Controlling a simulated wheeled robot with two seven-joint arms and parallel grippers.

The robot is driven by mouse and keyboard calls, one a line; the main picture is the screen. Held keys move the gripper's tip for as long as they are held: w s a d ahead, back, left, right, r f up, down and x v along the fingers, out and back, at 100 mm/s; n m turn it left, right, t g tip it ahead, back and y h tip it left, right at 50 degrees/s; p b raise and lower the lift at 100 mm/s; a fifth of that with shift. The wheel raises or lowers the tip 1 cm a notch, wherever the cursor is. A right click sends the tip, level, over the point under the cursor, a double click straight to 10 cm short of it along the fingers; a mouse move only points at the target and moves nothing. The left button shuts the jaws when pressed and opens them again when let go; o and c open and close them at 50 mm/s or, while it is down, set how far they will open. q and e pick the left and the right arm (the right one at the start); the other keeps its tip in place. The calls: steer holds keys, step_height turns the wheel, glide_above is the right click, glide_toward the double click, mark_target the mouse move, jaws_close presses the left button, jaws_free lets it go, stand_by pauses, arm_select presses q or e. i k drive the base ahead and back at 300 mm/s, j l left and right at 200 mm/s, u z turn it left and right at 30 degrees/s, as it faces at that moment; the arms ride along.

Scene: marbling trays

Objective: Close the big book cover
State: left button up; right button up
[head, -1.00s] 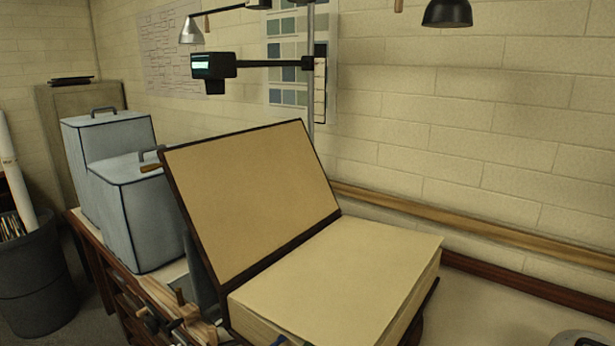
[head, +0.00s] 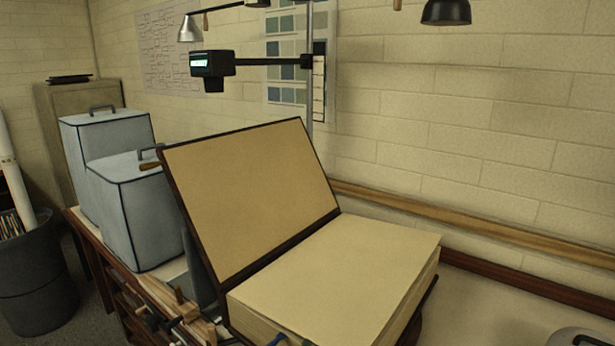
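The big book lies open on the bench. Its cover (head: 252,193) stands up on the left side, tilted back, with a tan inner face and a dark edge. The thick page block (head: 338,278) lies on the right, its top page blank and cream. A small blue thing shows at the block's near edge, too cut off to make out. Neither of my grippers is in the head view.
Two grey-blue boxes (head: 138,218) with handles stand left of the book. Wooden-handled tools (head: 160,318) lie at the bench's near left. A dark scanner-like device (head: 212,64) on an arm hangs above the cover. Bare bench (head: 490,310) lies to the right.

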mark_target(243, 196)
steer(key=z, duration=0.35)
steer(key=j+z, duration=0.4)
steer(key=j, duration=0.3)
steer(key=j+z, duration=0.35)
steer(key=j, duration=0.4)
steer(key=k+j, duration=0.1)
steer(key=j, duration=0.5)
steer(key=j+z, duration=0.1)
steer(key=j, duration=0.5)
steer(key=k+j, duration=0.15)
steer(key=j, duration=0.45)
steer(key=k+j, duration=0.1)
steer(key=j, duration=0.5)
steer(key=j+z, duration=0.05)
